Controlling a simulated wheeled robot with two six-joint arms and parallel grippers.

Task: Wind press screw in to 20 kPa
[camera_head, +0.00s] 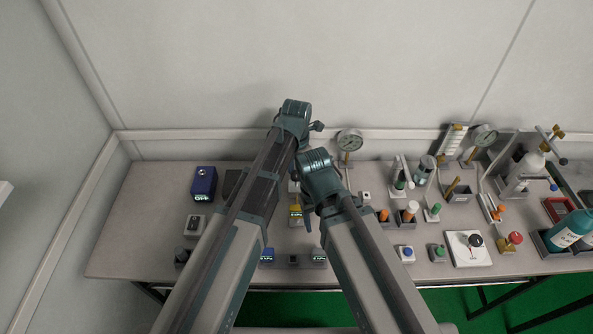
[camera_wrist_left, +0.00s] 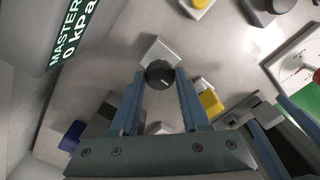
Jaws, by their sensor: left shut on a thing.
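My left gripper (camera_wrist_left: 160,82) is shut on a black round knob (camera_wrist_left: 158,71), which I take to be the press screw. The knob has a light mark on its face, and a pale grey block (camera_wrist_left: 150,50) shows beside it. A large grey unit (camera_wrist_left: 52,24) in the left wrist view carries a green-lit display reading MASTER 0 kPa. In the head view my arms cover the knob and most of the left gripper. My right gripper (camera_head: 308,222) hangs over the bench; its opening is unclear.
A dial gauge (camera_head: 350,140) stands behind my arms. A blue handheld tester (camera_head: 203,183) sits at the left. Bottles, stands and small knobs crowd the right side, including a white plate (camera_head: 463,257) with a dark knob.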

